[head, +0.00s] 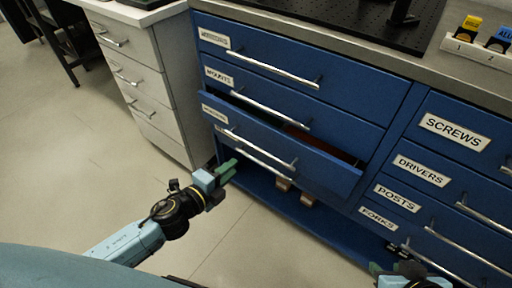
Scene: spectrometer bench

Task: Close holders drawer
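A blue drawer (330,169) in the left column of the bench stands pulled out, third from the top. Its label (214,114) is too small to read, so I cannot confirm that it says holders. It has a long silver bar handle (258,150). A dark reddish thing shows inside the drawer. My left gripper (232,170) has green fingers, slightly apart and empty, below and in front of the drawer's left end. My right gripper (395,268) is at the bottom edge, partly cut off, by the right column. Its fingers appear spread with nothing between them.
Two closed blue drawers lie above, the nearer one labelled mounts (219,77). Screws, drivers, posts and forks drawers are on the right. A white cabinet (150,85) stands at left. Brownish blocks (308,199) show under the open drawer. The floor (80,165) at left is clear.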

